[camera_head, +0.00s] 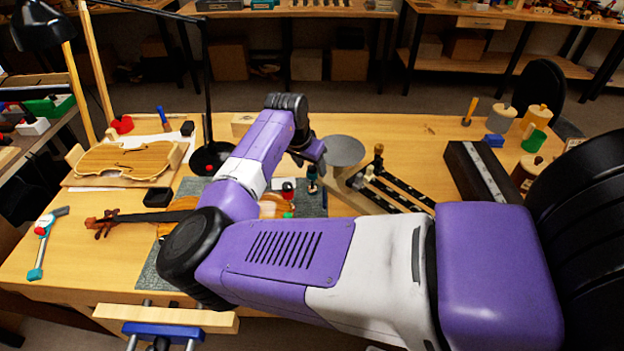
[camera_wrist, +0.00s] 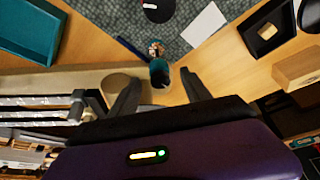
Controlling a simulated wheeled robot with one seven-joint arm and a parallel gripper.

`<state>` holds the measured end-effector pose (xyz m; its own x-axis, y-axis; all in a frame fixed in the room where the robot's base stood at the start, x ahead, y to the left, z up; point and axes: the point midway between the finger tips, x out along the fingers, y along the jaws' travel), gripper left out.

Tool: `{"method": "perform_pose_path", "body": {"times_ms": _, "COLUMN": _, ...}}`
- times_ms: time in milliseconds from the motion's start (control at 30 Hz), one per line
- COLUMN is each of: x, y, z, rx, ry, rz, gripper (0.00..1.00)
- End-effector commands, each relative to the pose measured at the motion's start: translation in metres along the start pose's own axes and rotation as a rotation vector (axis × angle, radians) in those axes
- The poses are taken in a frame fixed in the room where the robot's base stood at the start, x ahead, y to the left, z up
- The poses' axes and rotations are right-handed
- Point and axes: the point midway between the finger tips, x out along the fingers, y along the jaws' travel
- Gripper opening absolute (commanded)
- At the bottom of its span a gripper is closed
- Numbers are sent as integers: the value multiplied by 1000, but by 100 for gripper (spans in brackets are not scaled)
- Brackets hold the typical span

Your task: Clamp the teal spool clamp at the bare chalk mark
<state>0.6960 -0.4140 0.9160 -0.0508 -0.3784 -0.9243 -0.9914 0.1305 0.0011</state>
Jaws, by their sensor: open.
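A small upright piece with a teal body, which looks like the teal spool clamp (camera_wrist: 159,72), stands between the fingertips of my open gripper (camera_wrist: 161,90) in the wrist view. In the head view the same piece (camera_head: 312,180) shows just below my gripper (camera_head: 316,160), at the right end of the grey mat (camera_head: 318,205). I cannot tell whether the fingers touch it. The violin (camera_head: 160,216) lies on the mat, with much of its body hidden behind my arm. A red-topped piece (camera_head: 288,187) and a green-topped piece (camera_head: 288,215) show by it. I cannot make out a chalk mark.
A dark rack (camera_head: 400,192) and a grey disc (camera_head: 344,150) stand right of my gripper. A violin plate (camera_head: 128,160) lies at the left, near a black lamp (camera_head: 208,158). Jars (camera_head: 540,117) and a long dark box (camera_head: 486,172) stand at the right.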

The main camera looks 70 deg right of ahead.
Motion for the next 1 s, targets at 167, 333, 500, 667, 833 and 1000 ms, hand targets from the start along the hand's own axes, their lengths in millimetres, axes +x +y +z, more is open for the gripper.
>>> {"method": "perform_pose_path", "body": {"times_ms": 167, "x": 21, "y": 0, "z": 0, "rx": 1, "ry": -1, "rz": 0, "gripper": 56}}
{"method": "perform_pose_path", "body": {"times_ms": 333, "x": 27, "y": 0, "z": 0, "rx": 1, "ry": 1, "rz": -1, "gripper": 56}}
{"method": "perform_pose_path", "body": {"times_ms": 500, "x": 27, "y": 0, "z": 0, "rx": 1, "ry": 1, "rz": -1, "gripper": 50}}
{"method": "perform_pose_path", "body": {"times_ms": 667, "x": 27, "y": 0, "z": 0, "rx": 0, "ry": 1, "rz": -1, "gripper": 19}}
{"method": "perform_pose_path", "body": {"times_ms": 833, "x": 27, "y": 0, "z": 0, "rx": 0, "ry": 1, "rz": -1, "gripper": 0}}
{"method": "perform_pose_path", "body": {"times_ms": 1000, "x": 26, "y": 0, "z": 0, "rx": 0, "ry": 1, "rz": -1, "gripper": 0}}
